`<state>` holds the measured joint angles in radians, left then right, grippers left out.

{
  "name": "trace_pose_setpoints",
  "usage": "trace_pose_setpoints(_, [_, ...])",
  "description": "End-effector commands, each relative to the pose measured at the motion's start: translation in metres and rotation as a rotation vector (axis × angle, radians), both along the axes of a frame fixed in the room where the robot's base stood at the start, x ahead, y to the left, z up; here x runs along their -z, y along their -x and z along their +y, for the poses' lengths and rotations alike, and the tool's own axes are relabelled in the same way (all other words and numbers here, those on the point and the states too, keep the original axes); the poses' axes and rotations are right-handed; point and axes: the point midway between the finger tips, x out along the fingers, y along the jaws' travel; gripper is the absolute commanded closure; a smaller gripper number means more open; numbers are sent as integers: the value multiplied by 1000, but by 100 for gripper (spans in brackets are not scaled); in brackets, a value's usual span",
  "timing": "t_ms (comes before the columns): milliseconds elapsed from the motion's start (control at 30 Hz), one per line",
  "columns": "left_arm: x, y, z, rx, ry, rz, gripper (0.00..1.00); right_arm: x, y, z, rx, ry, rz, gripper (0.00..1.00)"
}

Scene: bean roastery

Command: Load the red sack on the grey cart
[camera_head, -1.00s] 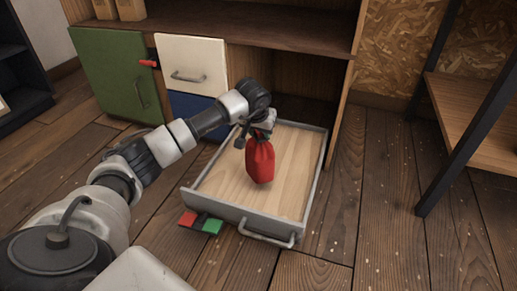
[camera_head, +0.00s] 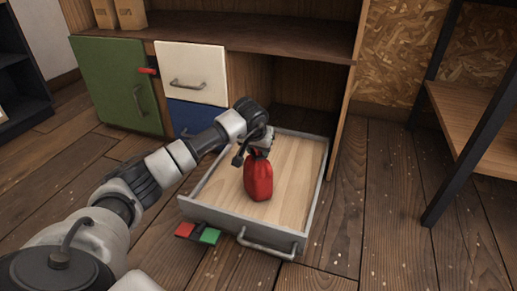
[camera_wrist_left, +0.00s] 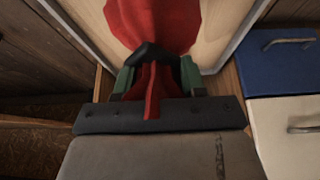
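The red sack (camera_head: 258,177) hangs upright by its neck from my left gripper (camera_head: 259,149), over the wooden bottom of an open drawer (camera_head: 216,208). I cannot tell whether its base touches the drawer bottom. In the left wrist view the green fingertips of my left gripper (camera_wrist_left: 158,82) are closed on the neck of the red sack (camera_wrist_left: 158,20). No grey cart is in view. My right gripper is not in view.
A cabinet with a green door (camera_head: 120,85), a cream drawer (camera_head: 190,72) and a blue drawer (camera_head: 195,116) stands behind. A red and green piece (camera_head: 208,236) shows by the drawer's front left corner. A black-framed shelf (camera_head: 455,145) stands right; floor between is clear.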

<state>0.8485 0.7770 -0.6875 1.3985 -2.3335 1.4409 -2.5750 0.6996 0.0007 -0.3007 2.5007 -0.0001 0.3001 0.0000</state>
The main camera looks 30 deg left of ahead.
Motion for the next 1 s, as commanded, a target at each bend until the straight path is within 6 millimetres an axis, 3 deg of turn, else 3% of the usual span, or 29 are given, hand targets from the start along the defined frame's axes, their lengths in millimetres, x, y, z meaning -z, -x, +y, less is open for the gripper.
trace_pose_setpoints(33, [0, 0, 0, 0, 0, 0, 51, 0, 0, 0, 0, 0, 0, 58])
trace_pose_setpoints(133, [0, 0, 0, 0, -1, 0, 38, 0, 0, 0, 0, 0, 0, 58])
trace_pose_setpoints(467, [-5, 1, 0, 1, -2, -1, 38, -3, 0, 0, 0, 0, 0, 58])
trace_pose_setpoints(1000, [-97, 36, -8, 1, -3, 0, 38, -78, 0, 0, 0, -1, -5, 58])
